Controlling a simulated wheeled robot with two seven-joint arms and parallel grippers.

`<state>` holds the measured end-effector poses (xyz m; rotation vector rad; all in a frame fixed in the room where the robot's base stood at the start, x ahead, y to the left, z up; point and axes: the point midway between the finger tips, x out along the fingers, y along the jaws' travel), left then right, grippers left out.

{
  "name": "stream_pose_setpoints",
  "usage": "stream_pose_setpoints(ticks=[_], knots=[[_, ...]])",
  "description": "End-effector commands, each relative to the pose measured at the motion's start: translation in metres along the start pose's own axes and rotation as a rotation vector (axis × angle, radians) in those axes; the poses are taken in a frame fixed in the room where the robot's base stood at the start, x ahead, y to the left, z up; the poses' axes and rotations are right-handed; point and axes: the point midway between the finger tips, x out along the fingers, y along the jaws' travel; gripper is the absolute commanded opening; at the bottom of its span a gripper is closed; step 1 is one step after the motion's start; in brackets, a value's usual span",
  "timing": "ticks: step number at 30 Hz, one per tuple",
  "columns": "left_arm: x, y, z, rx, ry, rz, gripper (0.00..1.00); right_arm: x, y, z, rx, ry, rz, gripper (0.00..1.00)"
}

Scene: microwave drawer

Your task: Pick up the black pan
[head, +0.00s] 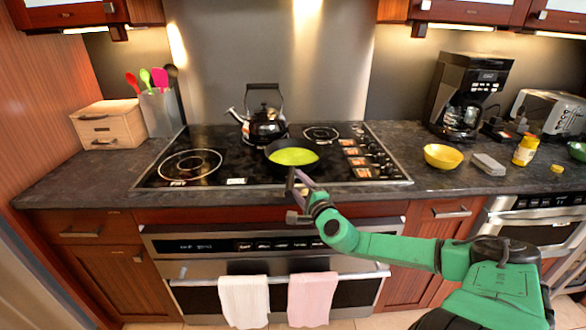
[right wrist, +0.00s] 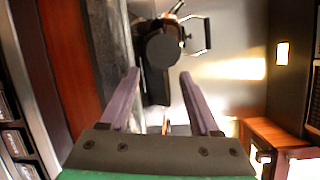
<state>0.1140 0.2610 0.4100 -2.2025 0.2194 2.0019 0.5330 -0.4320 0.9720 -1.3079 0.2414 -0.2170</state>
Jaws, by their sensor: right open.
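The black pan (head: 273,146) with a yellow-green inside sits on the front middle of the cooktop. In the right wrist view the pan (right wrist: 163,50) shows as a dark round shape, with a dark handle-like part pointing toward my fingers. My right gripper (head: 297,177) is at the front edge of the cooktop, just in front of the pan. Its purple fingers are open in the right wrist view (right wrist: 161,80), and the handle-like part lies in line with the gap between them. I cannot tell whether they touch it. My left gripper is not in view.
A black kettle (head: 264,122) stands close behind the pan. The cooktop (head: 232,165) has free room to its left. A yellow bowl (head: 443,156), a coffee maker (head: 465,95) and a toaster are to the right. The oven handle and towels (head: 243,298) are below.

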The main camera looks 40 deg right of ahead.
Motion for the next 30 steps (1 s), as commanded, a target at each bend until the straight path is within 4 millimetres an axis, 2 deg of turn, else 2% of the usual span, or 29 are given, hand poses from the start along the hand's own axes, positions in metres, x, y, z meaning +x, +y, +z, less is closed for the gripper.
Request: stream_pose_setpoints(ticks=[2, 7, 15, 16, 20, 21, 30], knots=[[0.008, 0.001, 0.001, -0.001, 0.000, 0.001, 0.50, 0.011, 0.001, 0.000, 0.005, 0.000, -0.005, 0.63], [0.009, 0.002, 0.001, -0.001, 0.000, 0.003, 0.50, 0.028, 0.000, -0.001, 0.005, 0.002, -0.003, 0.63], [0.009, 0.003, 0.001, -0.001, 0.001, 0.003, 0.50, 0.031, 0.001, 0.000, 0.002, -0.001, 0.002, 0.63], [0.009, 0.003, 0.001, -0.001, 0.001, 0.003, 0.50, 0.031, 0.001, 0.000, 0.002, 0.000, 0.002, 0.56], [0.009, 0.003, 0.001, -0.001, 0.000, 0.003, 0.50, 0.031, 0.001, 0.000, 0.002, -0.001, 0.002, 0.06], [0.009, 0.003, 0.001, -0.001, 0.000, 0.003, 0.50, 0.031, 0.001, 0.000, 0.002, 0.000, 0.002, 0.00], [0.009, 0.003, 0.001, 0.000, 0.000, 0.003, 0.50, 0.031, 0.001, 0.000, 0.002, 0.000, 0.002, 0.00]])
